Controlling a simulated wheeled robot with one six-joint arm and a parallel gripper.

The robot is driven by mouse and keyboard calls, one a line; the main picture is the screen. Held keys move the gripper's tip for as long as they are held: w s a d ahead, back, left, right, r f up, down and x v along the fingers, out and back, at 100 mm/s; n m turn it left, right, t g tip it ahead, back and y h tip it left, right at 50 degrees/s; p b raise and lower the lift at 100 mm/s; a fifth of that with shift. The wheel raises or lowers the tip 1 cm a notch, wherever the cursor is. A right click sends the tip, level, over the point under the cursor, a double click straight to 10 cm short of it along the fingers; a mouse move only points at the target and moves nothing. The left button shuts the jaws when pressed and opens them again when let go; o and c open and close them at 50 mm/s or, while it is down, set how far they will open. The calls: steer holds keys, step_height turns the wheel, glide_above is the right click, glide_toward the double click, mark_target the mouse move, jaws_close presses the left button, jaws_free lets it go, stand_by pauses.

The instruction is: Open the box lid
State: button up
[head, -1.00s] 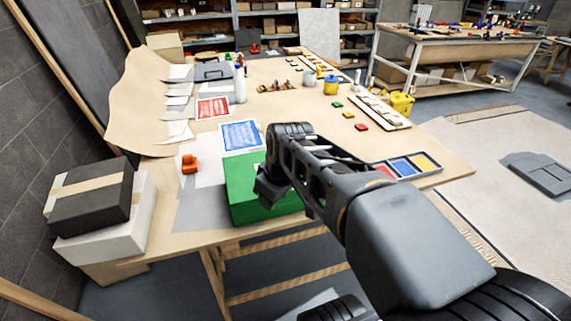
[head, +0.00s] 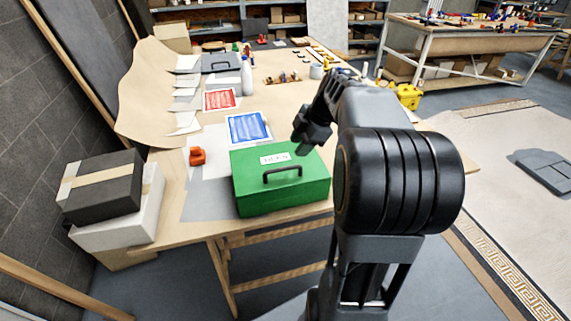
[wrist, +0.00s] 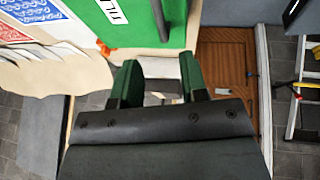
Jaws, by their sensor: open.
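The green box (head: 275,195) stands shut on the near edge of the wooden table. Its lid has a black handle (head: 282,173) and a white label (head: 275,158). In the wrist view the green box (wrist: 128,22) is at the top, with part of the label and handle showing. My gripper (head: 304,139) is above the box's back right part in the head view, apart from the handle. In the wrist view my gripper (wrist: 160,80) has its two fingers spread with nothing between them.
An orange object (head: 197,156) sits left of the box. Blue (head: 248,128) and red (head: 219,99) printed sheets lie behind it. Stacked dark and white boxes (head: 108,195) stand at the table's left. My arm covers the table's right side.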

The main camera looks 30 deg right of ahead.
mark_target(284, 168)
steer(key=p+x, duration=0.1)
steer(key=x, duration=0.8)
steer(key=shift+a+f, duration=0.1)
steer(key=shift+f, duration=0.05)
jaws_close()
